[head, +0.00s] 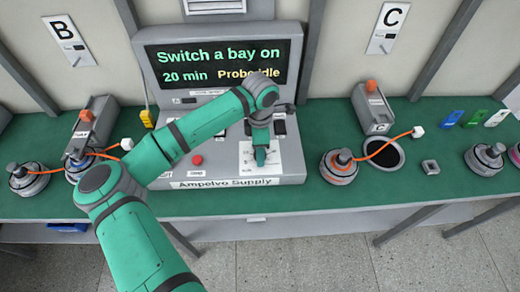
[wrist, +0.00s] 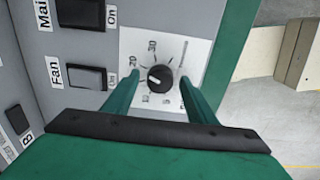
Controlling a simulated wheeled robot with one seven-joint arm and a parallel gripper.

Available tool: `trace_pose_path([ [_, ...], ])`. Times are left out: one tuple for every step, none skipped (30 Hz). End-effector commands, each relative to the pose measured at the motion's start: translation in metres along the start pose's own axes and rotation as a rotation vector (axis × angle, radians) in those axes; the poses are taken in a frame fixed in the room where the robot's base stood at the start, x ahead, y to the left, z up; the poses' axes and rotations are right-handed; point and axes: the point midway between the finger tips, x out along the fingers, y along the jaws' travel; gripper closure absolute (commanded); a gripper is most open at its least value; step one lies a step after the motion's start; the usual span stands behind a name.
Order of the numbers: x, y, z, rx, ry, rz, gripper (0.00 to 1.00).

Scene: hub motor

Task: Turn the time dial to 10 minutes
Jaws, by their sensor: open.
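The time dial (wrist: 160,78) is a round black knob on a white scale plate (wrist: 175,42) in the wrist view. Its white mark points left, towards the 20. My gripper (wrist: 160,90) is open, with one green finger on each side of the dial; I cannot tell whether either finger touches it. In the head view my gripper (head: 261,157) is over the plate (head: 245,160) at the lower right of the grey supply console (head: 230,183) and hides the dial. The console's screen (head: 215,62) reads "Switch a bay on", "20 min" and "Probe Idle", partly covered by my arm.
Main (wrist: 80,12) and Fan (wrist: 84,77) switches lie left of the dial. A red button (head: 197,160) is on the console. Hub motors (head: 339,166) with orange leads stand on the green bench on both sides. Coloured tags (head: 473,118) lie at the right.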

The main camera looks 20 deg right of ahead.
Motion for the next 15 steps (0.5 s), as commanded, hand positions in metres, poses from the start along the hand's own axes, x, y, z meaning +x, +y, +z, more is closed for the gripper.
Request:
trace_pose_path([
  [0.0, 0.0, 0.0, 0.0, 0.0, 0.0, 0.48],
  [-0.0001, 0.0, 0.0, 0.0, 0.0, 0.0, 0.48],
  [-0.0001, -0.0001, 0.0, 0.0, 0.0, 0.0, 0.53],
  [-0.0001, -0.0001, 0.0, 0.0, 0.0, 0.0, 0.6],
  [-0.0002, -0.0001, 0.0, 0.0, 0.0, 0.0, 0.67],
  [-0.0002, -0.0001, 0.0, 0.0, 0.0, 0.0, 0.77],
  [-0.0002, -0.0001, 0.0, 0.0, 0.0, 0.0, 0.84],
  [-0.0002, -0.0001, 0.0, 0.0, 0.0, 0.0, 0.89],
  [-0.0002, -0.0001, 0.0, 0.0, 0.0, 0.0, 0.89],
  [-0.0003, -0.0001, 0.0001, 0.0, 0.0, 0.0, 0.89],
  [-0.0003, -0.0001, 0.0001, 0.0, 0.0, 0.0, 0.89],
  [-0.0003, -0.0001, 0.0, -0.001, 0.0, 0.0, 0.89],
  [-0.0004, -0.0001, 0.0, -0.003, 0.0, 0.0, 0.89],
  [-0.0004, -0.0001, 0.0, -0.005, 0.0, 0.0, 0.89],
  [-0.0004, -0.0001, 0.0, -0.01, 0.0, 0.0, 0.89],
])
